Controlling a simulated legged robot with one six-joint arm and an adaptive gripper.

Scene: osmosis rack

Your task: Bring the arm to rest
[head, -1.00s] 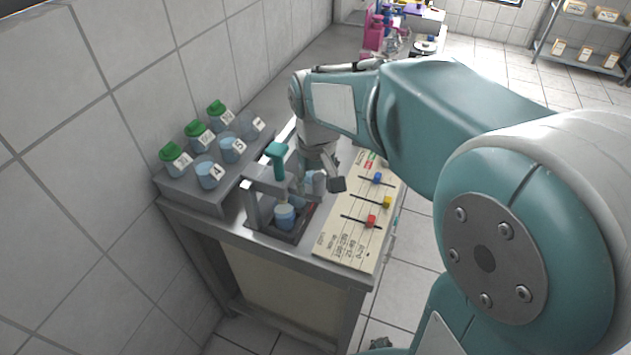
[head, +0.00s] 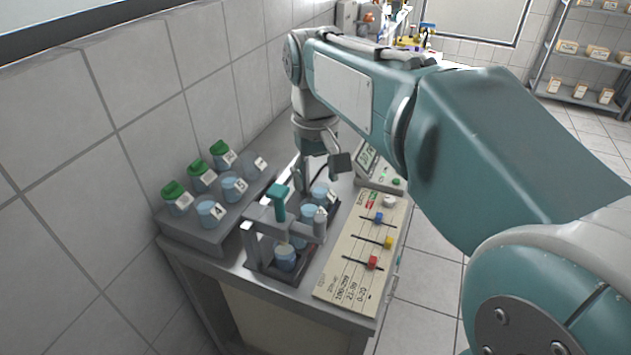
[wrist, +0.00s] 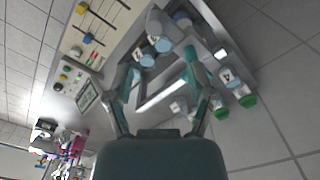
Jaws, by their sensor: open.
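My gripper (head: 321,168) hangs below the wrist of my teal and white arm, above the back part of the workbench. In the wrist view its two fingers (wrist: 160,72) are spread apart with nothing between them. Below and in front of it stands a grey rack (head: 262,250) with a teal handle (head: 279,203) and several blue-filled cups (head: 285,257). The gripper appears apart from the rack and the cups.
A grey stepped stand (head: 200,237) at the left holds green-capped bottles (head: 177,197) and numbered cups (head: 211,213). A slider panel (head: 362,260) with coloured knobs lies to the right, with a small display unit (head: 372,165) behind it. The tiled wall borders the left.

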